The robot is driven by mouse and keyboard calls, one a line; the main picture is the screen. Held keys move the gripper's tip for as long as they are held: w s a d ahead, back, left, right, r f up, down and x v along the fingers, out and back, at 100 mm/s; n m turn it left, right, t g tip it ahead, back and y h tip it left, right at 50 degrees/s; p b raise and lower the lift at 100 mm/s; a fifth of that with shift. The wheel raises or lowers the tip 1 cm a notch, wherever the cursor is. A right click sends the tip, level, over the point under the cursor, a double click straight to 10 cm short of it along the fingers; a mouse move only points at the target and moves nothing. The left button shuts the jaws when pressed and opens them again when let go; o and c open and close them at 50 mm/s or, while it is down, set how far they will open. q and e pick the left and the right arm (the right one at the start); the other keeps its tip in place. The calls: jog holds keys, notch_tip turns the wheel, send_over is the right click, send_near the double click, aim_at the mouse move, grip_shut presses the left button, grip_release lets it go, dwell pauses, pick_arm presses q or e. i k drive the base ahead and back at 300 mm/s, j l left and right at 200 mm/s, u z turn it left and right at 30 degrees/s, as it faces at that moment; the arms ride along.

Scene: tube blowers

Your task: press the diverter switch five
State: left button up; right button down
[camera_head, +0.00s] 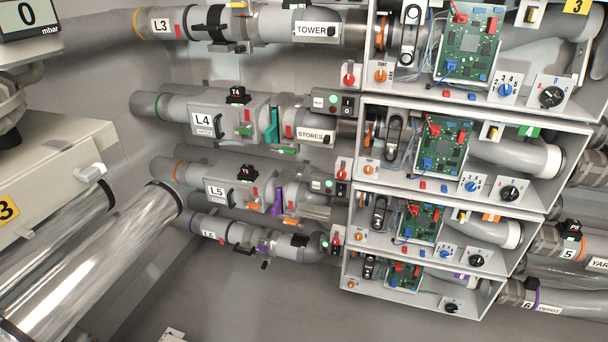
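A small black switch block (573,228) with a red-marked label sits on top of the grey pipe marked 5 (568,252) at the right edge. Its label is small and looks like D5. A similar black block labelled T5 (246,173) sits on the L5 pipe housing (228,192) at centre left. Another, labelled T4 (236,95), sits on the L4 housing above it.
Open grey cabinets (470,160) with green circuit boards, knobs and pipes are stacked at centre right. Shiny tubes (90,270) and a beige box marked 3 (50,180) fill the left. A pale object (172,336) is cut off at the bottom edge. The lower middle is clear.

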aim_at(340, 188)
jog(key=i+u, duration=0.3)
jog(key=i, duration=0.95)
